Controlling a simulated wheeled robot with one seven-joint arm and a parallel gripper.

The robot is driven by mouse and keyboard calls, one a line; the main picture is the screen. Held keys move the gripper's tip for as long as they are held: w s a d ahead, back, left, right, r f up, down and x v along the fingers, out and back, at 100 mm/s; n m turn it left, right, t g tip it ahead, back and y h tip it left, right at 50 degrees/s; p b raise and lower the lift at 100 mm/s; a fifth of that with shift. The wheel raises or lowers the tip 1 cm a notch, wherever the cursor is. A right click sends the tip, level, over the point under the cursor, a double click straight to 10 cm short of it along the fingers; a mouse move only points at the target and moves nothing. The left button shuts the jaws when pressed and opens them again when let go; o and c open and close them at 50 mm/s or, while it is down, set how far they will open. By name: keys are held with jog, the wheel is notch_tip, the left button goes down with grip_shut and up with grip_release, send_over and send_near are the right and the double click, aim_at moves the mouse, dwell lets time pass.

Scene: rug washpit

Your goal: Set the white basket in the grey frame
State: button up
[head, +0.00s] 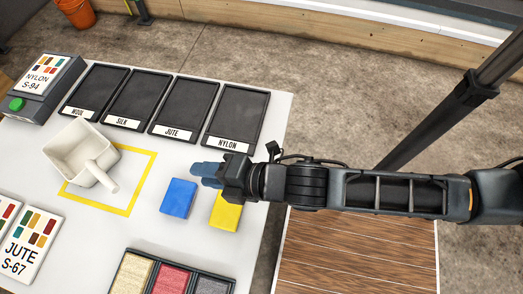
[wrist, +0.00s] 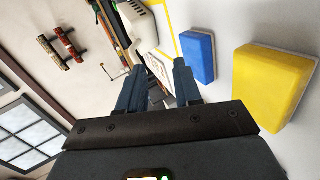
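A white open container with a stubby handle (head: 103,178), the only thing like a white basket, sits tilted on the table at the left of the head view. It lies partly across a yellow square outline (head: 143,181). I see no clear grey frame in either view. My gripper (head: 195,175) is above the table, to the right of the white container and apart from it. In the wrist view its two blue fingers (wrist: 159,65) are spread with nothing held between them.
A blue block (head: 178,198) and a yellow block (head: 226,212) lie close to my gripper. Labelled black trays (head: 237,112) line the far side. A compartment tray (head: 148,252) is at the near edge, with a NYLON box (head: 45,85) at far left.

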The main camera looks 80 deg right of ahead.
jog(key=s+r+m, duration=0.5)
jog(key=s+m, duration=0.3)
jog(key=s, duration=0.2)
jog(key=shift+r+t+y, duration=0.3)
jog(key=shift+r, duration=0.05)
jog(key=shift+o, duration=0.3)
jog(key=s+d+r+m, duration=0.1)
jog(key=s+r+m, duration=0.5)
jog(key=r+m, duration=0.1)
jog(key=shift+r+m+t, duration=0.2)
jog(key=shift+m+t, duration=0.2)
jog(key=shift+m, duration=0.3)
